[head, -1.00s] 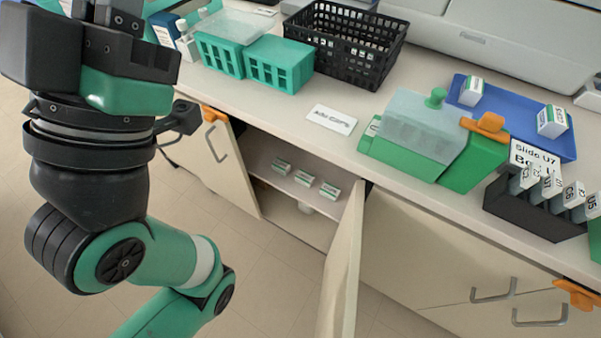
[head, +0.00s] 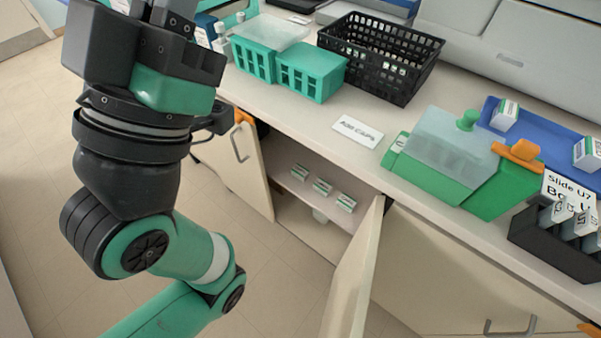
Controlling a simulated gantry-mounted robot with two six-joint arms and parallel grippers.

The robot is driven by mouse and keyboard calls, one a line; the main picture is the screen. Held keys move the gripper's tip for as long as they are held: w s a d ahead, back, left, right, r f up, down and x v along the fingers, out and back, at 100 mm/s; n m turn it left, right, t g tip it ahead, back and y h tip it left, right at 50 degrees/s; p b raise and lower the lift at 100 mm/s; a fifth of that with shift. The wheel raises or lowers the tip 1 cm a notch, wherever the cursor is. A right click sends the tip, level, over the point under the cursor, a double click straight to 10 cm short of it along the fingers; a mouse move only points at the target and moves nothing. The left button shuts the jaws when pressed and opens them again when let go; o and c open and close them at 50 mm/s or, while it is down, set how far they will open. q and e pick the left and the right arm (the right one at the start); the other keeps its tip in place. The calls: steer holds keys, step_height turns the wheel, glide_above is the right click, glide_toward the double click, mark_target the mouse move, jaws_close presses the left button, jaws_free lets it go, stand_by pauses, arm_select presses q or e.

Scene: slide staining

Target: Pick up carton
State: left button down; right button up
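Two similar cartons, one at the left (head: 505,115) and one at the right (head: 588,154), sit on a blue tray (head: 550,135) on the counter. My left gripper (head: 160,14) is at the top left, well apart from the cartons. Its fingertips are cut off by the top edge, so its opening is unclear. My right gripper is out of view.
The cabinet's left door (head: 242,160) and right door (head: 353,275) stand open. On the counter are teal racks (head: 312,72), a black basket (head: 402,75), a label card (head: 358,132), a green box (head: 430,165) and a black slide rack (head: 550,243).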

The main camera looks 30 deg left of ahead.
arm_select(q)
jaws_free()
stand_by(0.6)
